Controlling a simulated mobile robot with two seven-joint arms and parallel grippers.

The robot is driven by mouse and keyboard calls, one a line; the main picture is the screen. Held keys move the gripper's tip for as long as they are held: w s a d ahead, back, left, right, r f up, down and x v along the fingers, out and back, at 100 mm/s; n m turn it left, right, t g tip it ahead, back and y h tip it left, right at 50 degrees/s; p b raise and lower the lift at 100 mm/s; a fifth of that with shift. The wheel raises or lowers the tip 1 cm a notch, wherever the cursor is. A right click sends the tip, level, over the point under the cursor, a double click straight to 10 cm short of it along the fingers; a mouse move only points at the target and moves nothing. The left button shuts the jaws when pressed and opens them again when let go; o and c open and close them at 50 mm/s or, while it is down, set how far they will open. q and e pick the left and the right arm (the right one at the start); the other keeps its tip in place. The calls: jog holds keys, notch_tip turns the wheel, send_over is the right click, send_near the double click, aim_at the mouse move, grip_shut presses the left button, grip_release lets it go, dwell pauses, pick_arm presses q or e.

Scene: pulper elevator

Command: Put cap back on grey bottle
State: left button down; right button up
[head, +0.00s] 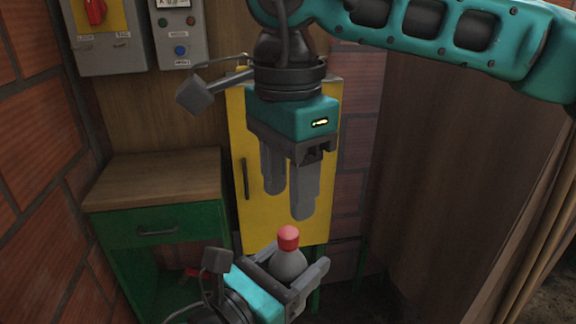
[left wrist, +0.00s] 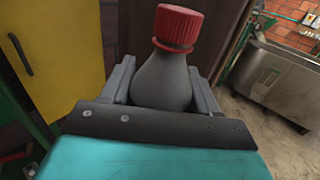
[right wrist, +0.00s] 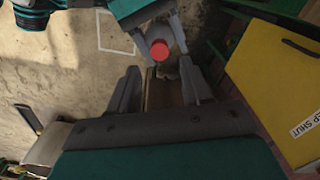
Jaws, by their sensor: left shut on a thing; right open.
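The grey bottle (head: 289,266) is held upright, or nearly so, between the fingers of my left gripper (head: 289,275), which is shut on it. It also shows in the left wrist view (left wrist: 165,85). The red cap (head: 288,238) sits on top of the bottle's neck, slightly tilted in the left wrist view (left wrist: 178,27); I cannot tell whether it is screwed tight. In the right wrist view the cap (right wrist: 159,50) shows from above, beyond the fingertips. My right gripper (head: 289,203) points down above the cap, open and empty, apart from it.
A yellow cabinet (head: 247,209) stands behind the grippers. A green bench with a wooden top (head: 150,182) is at the left, under grey control boxes (head: 107,52). Brick walls close in the left side. A brown panel (head: 440,150) stands at the right.

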aim_at(289, 232)
notch_tip(289, 232, down, 6)
jog(key=shift+r, duration=0.1)
dwell(0.4)
grip_shut()
dwell(0.3)
jog(key=m, duration=0.6)
jog(key=shift+m, duration=0.3)
jog(key=m, duration=0.4)
jog(key=shift+m, duration=0.4)
jog(key=shift+o, duration=0.4)
grip_release()
